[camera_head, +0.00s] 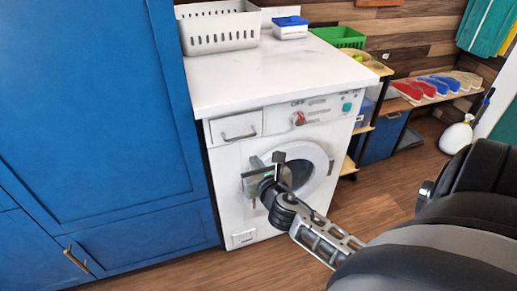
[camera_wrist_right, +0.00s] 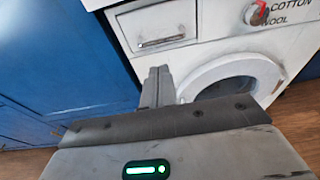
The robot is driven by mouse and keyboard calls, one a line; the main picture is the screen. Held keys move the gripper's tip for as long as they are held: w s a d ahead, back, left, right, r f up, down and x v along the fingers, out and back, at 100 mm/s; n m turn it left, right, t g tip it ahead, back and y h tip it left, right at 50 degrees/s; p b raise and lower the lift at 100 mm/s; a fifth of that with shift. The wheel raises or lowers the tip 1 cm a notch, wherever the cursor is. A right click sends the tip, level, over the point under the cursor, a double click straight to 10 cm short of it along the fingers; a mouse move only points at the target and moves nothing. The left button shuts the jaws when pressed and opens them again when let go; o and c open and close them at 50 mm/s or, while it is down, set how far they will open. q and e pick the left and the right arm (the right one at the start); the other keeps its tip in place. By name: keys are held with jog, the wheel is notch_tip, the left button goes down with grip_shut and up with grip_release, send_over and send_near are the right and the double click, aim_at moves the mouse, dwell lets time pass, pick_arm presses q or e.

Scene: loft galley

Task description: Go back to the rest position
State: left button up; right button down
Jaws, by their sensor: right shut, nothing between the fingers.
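My right gripper (camera_head: 268,166) is in front of the white washing machine (camera_head: 230,160), with its arm coming in from the lower right. In the right wrist view its two fingers (camera_wrist_right: 155,86) are together with nothing between them. They point toward the machine's front, left of the round door (camera_wrist_right: 225,88). In the head view the gripper covers part of the round door (camera_head: 318,160); I cannot tell whether the fingers touch the machine. My left gripper is not in view.
A tall blue cabinet (camera_head: 95,110) stands close on the left. A white basket (camera_head: 218,30) and a blue-lidded box (camera_head: 290,28) stand on the worktop (camera_head: 270,75). Wooden floor (camera_head: 385,190) shows between machine and shelf.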

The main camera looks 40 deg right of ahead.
jog(key=shift+v, duration=0.8)
jog(key=s+a+f+m+g+y, duration=0.1)
jog(key=s+a+f+m+y, duration=0.2)
jog(key=a+m, duration=0.4)
jog(key=s+a+f+m+g+y, duration=0.1)
jog(key=s+a+f+m+y, duration=0.2)
jog(key=m, duration=0.9)
jog(key=s+a+f+m+g+y, duration=0.2)
jog(key=s+a+f+m, duration=0.1)
jog(key=s+a+m, duration=0.5)
jog(key=a+m, duration=0.2)
jog(key=a, duration=0.1)
jog(key=shift+s+y, duration=0.2)
jog(key=shift+y, duration=0.2)
